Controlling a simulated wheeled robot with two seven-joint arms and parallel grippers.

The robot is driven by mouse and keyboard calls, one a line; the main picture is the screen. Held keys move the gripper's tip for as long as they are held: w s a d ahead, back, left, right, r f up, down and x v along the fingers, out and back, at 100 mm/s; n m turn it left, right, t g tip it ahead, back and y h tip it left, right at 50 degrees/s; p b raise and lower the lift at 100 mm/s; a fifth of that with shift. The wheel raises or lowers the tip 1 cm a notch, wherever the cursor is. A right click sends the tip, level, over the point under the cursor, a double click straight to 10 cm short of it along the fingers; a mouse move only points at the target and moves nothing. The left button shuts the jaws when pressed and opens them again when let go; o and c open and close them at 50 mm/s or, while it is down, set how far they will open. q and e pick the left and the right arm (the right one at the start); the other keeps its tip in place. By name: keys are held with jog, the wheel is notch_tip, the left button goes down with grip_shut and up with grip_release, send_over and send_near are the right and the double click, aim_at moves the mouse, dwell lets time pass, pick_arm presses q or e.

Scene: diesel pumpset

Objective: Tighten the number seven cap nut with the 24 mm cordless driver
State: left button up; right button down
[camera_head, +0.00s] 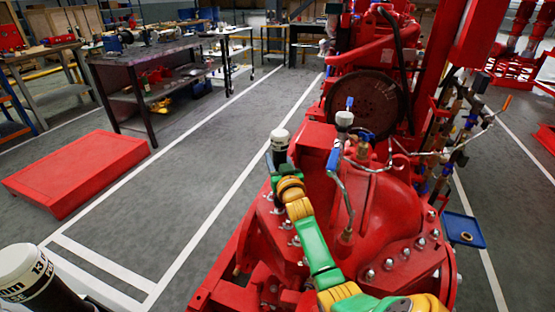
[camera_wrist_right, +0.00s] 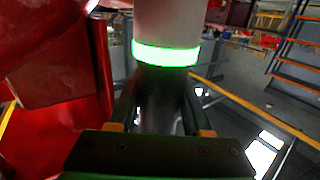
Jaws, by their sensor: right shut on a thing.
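My right gripper (camera_head: 280,168) is at the left side of the red pump casing (camera_head: 385,215) in the head view, at the end of my green and yellow arm. It is shut on the cordless driver (camera_head: 279,142), a cylinder with a white top and dark body, held roughly upright. In the right wrist view the driver (camera_wrist_right: 166,25) has a glowing green ring and its dark part sits between the fingers (camera_wrist_right: 165,125). Its lower end and socket are hidden. Several cap nuts (camera_head: 370,275) line the casing flange; I cannot read which is number seven. My left gripper is not in view.
A blue tray (camera_head: 463,230) is right of the casing. Pipes and a valve (camera_head: 344,118) rise above it. A red platform (camera_head: 75,172) and workbench (camera_head: 150,60) stand left; grey floor between is clear.

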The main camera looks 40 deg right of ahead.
jog(key=shift+f, duration=0.1)
dwell(0.6)
jog(key=shift+f+b, duration=0.7)
jog(key=shift+f, duration=0.05)
jog(key=shift+f+b, duration=0.3)
jog(key=shift+f, duration=0.15)
jog(key=shift+r, duration=0.2)
